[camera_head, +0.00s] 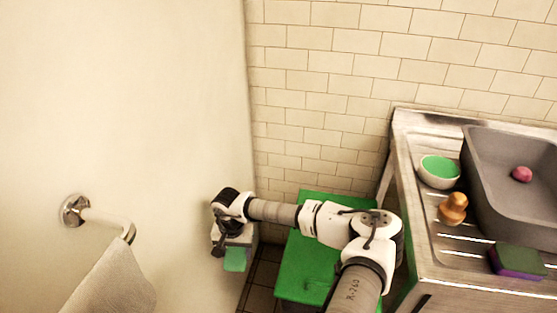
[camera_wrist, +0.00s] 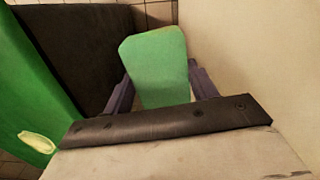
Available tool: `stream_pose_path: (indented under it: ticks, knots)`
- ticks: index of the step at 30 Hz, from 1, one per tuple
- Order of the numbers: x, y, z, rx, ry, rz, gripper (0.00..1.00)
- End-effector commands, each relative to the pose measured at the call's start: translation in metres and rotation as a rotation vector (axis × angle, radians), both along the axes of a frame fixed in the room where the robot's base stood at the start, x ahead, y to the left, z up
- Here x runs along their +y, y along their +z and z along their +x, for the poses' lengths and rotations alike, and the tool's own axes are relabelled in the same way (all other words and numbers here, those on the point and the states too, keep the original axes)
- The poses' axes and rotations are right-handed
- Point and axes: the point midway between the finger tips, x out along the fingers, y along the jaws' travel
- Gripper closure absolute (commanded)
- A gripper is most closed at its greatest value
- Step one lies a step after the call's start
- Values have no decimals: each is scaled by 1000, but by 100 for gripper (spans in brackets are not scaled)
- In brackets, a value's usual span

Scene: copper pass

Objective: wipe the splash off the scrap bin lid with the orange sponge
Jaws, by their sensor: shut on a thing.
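My gripper (camera_head: 234,247) is shut on a flat green block (camera_wrist: 155,62), which sits between its two fingers in the wrist view. The block also shows below my gripper in the head view (camera_head: 235,262). It looks green, and I see no plainly orange sponge. A green flat-topped box (camera_head: 305,268), seemingly the scrap bin with its lid, stands on the floor right of my gripper. In the wrist view a pale yellowish splash (camera_wrist: 37,142) lies on a green surface (camera_wrist: 28,85) at the left. The held block is apart from that surface.
A metal counter (camera_head: 403,150) with a grey sink (camera_head: 485,190) is at the right. It bears a bowl with green contents (camera_head: 439,170), an orange-brown knobbed object (camera_head: 453,208) and a green-purple sponge (camera_head: 517,262). A towel (camera_head: 112,283) hangs on the left wall, close to my gripper's side.

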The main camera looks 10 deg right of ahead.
Motion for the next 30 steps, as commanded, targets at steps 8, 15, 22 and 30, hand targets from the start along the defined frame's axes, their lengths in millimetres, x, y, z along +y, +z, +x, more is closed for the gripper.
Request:
stream_pose_path:
  ticks: [8,15,22,30]
  knots:
    - [-1,1,0,0,-3,0,61]
    - [-1,1,0,0,-4,0,61]
    - [0,-48,-11,5,143,-1,61]
    - [-1,-90,-22,-1,297,-1,61]
